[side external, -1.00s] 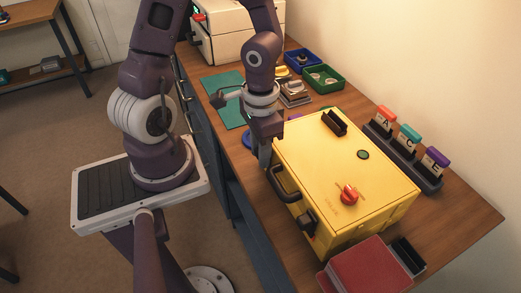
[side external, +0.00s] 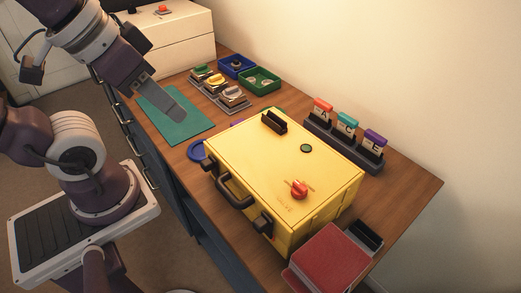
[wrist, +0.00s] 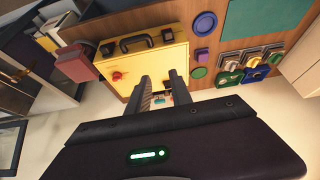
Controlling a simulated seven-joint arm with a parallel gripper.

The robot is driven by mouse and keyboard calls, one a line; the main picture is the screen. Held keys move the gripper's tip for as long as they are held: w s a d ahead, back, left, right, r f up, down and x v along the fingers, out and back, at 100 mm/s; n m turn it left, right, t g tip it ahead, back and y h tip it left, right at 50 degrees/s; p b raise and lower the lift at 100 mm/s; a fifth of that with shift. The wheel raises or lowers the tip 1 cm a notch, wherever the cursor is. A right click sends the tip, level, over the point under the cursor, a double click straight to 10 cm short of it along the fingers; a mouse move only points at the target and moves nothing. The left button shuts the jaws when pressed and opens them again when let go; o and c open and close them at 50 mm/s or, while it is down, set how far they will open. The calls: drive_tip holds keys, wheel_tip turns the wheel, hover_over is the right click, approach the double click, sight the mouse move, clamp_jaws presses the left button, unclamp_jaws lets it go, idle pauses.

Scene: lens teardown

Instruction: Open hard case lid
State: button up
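The yellow hard case (side external: 270,160) sits on the wooden bench with its lid down. Its dark handle (side external: 235,192) and a dark latch (side external: 263,223) are on the front face. A red knob (side external: 299,190), a dark green disc (side external: 306,148) and a black block (side external: 274,121) are on the lid. In the wrist view the case (wrist: 145,72) lies beyond the fingertips, with its handle (wrist: 138,43) at the far side. My gripper (side external: 178,112) is above the teal mat, behind the case and apart from it. In the wrist view its fingers (wrist: 161,88) are parted with nothing between them.
A rack with A, C and E tags (side external: 342,143) stands along the wall side. A red book-like block (side external: 330,258) lies at the near end. Blue (side external: 237,66) and green (side external: 260,81) trays are at the back. The teal mat (side external: 180,132) is otherwise bare.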

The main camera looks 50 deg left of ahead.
drive_tip(key=w+d+f+n+g+y, duration=0.1)
drive_tip(key=w+d+f+n+g, duration=0.3)
drive_tip(key=n, duration=0.6)
drive_tip(key=n+y, duration=0.4)
drive_tip(key=n, duration=0.4)
approach(225, 189)
drive_tip(key=f, duration=0.1)
drive_tip(key=shift+n, duration=0.3)
drive_tip(key=x, duration=0.7)
drive_tip(key=shift+a+f, duration=0.1)
drive_tip(key=shift+a, duration=0.15)
clamp_jaws()
